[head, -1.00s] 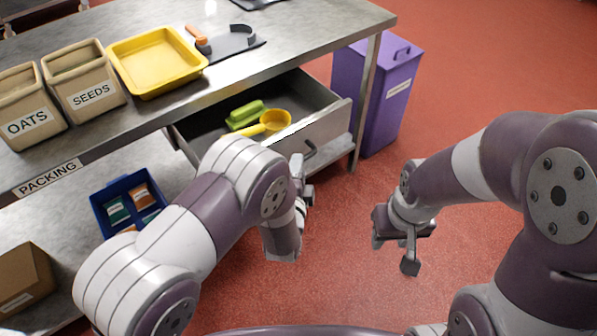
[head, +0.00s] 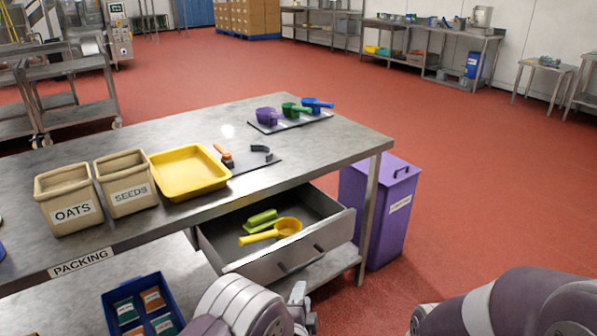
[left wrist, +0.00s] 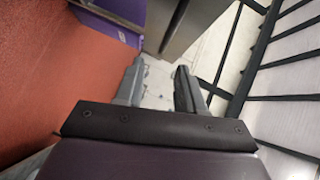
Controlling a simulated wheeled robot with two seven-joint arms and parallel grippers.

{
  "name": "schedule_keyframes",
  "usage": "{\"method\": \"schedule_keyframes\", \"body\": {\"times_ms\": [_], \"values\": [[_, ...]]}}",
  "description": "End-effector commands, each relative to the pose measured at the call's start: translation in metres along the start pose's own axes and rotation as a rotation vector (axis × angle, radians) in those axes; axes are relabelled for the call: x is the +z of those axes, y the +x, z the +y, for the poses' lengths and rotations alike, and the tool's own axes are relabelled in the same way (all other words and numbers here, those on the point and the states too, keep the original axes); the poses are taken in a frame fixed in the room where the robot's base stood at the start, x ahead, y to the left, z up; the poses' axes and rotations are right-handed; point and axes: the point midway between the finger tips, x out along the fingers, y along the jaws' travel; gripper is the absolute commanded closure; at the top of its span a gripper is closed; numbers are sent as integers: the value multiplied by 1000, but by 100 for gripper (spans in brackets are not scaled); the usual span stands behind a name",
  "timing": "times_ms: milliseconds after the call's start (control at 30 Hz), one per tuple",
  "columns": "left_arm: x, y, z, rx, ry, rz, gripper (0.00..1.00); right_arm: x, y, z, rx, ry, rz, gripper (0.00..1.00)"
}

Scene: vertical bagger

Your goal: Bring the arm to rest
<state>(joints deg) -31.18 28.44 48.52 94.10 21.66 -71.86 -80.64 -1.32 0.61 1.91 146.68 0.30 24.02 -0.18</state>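My left gripper (head: 300,303) shows in part at the bottom of the head view, just in front of the open drawer and below its handle. In the left wrist view its two fingers (left wrist: 160,88) are apart with nothing between them. My left arm's elbow covers part of the view beside it. My right arm shows at the bottom right, over the red floor, and its gripper is below the picture. The open drawer (head: 275,262) holds a yellow scoop (head: 287,226) and a green brush-like tool (head: 262,219).
The steel packing table (head: 330,150) carries an oats bin (head: 70,211), a seeds bin (head: 128,194), a yellow tray (head: 215,183) and several coloured scoops (head: 292,110) on a dark mat. A purple bin (head: 382,215) stands right of the table. The floor farther right is clear.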

Motion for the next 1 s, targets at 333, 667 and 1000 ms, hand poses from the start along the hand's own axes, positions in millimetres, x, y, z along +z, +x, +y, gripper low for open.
{"method": "schedule_keyframes", "body": {"times_ms": [333,667,1000], "values": [[63,-156,72,908,-893,-717,62,0,0,0,0,0,0,57],[144,-268,-45,752,-1277,-1153,62,0,0,0,0,0,0,57],[113,-293,-176,769,-1270,-1164,62,-17,-141,0,0,0,1,57]]}}
